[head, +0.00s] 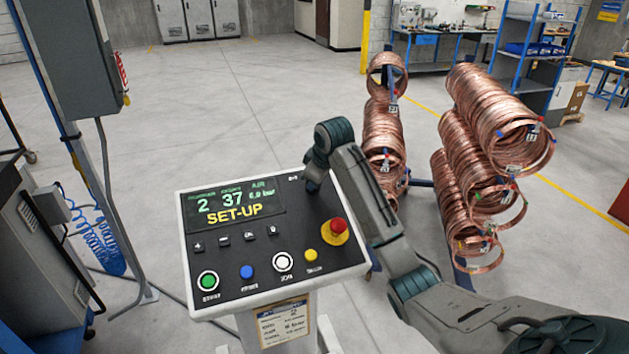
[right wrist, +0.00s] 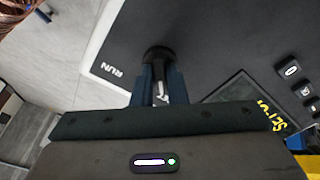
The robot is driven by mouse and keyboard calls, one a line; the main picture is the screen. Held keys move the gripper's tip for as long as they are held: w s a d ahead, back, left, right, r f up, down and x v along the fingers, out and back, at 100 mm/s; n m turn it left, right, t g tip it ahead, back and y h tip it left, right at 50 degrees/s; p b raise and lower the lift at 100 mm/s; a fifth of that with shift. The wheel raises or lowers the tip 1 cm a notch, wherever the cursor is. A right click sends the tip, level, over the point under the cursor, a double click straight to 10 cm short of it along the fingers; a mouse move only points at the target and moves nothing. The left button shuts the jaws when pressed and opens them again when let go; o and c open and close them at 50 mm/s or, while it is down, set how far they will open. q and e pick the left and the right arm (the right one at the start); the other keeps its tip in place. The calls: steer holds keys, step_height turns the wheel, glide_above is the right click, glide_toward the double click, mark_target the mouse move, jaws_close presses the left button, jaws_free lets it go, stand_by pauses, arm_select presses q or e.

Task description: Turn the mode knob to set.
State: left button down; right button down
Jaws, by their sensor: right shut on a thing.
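The control panel (head: 262,285) stands in front of me with a dark sloping face. Its display (head: 232,207) reads SET-UP in yellow, with 2 and 37 in green above. My right gripper (head: 313,182) is at the panel's upper right, beside the display. In the right wrist view, my right gripper (right wrist: 161,85) is shut on the black mode knob (right wrist: 156,53), whose white pointer mark shows between the fingers. A RUN label is printed to the left of the knob. The knob is hidden behind my gripper in the head view. My left gripper is not in view.
A red emergency stop button (head: 337,226) sits on a yellow base close below my right gripper. Green, blue, white and yellow buttons line the panel's lower edge. Copper coils (head: 475,150) hang on racks behind the panel. A grey cabinet (head: 72,55) stands at left.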

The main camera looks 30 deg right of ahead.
steer(key=shift+n, duration=0.4)
steer(key=c, duration=1.5)
jaws_free()
steer(key=shift+o, duration=0.3)
steer(key=shift+d+r, duration=0.1)
